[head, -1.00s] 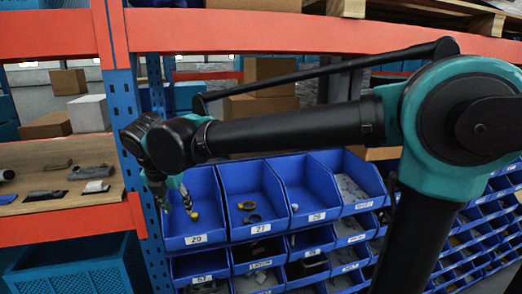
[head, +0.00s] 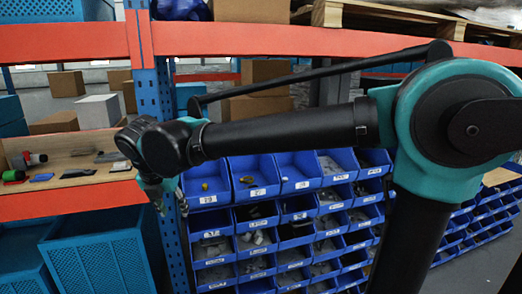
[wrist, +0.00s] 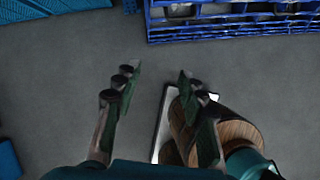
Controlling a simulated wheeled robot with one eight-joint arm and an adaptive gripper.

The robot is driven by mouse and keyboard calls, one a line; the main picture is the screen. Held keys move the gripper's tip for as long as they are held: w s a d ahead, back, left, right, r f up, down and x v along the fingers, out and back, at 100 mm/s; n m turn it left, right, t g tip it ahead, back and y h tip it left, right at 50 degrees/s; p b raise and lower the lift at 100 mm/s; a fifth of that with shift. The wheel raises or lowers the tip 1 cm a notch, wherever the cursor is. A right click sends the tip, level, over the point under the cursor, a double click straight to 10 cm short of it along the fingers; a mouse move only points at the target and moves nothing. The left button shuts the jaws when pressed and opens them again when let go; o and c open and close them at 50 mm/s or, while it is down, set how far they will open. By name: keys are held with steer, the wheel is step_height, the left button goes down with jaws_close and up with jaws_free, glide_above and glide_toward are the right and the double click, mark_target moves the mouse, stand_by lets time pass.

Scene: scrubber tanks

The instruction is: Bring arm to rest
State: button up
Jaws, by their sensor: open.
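My arm (head: 285,130) stretches across the head view from the right to the left. My gripper (head: 162,208) hangs at its left end, pointing down in front of the blue rack post.
Blue bins (head: 208,180) stand in rows behind and below my arm. A wooden shelf (head: 75,187) with tools is at the left, above blue crates (head: 95,265). Orange beams (head: 290,40) cross above.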

steer(key=w+d+f+m, duration=0.2)
steer(key=d+f+m, duration=0.25)
steer(key=d, duration=0.35)
steer(key=w+d+f+m+g, duration=0.1)
steer(key=w+d+f+m, duration=0.15)
steer(key=d+m, duration=0.4)
steer(key=w+d+f+m, duration=0.2)
steer(key=d+f+m, duration=0.25)
steer(key=d, duration=0.35)
steer(key=s+d+f+m, duration=0.4)
steer(key=d+f+m, duration=0.1)
steer(key=d+m, duration=0.5)
steer(key=s+d+f+m, duration=0.4)
steer(key=d+f+m, duration=0.2)
steer(key=d+m, duration=0.4)
steer(key=shift+s+f+t, duration=0.3)
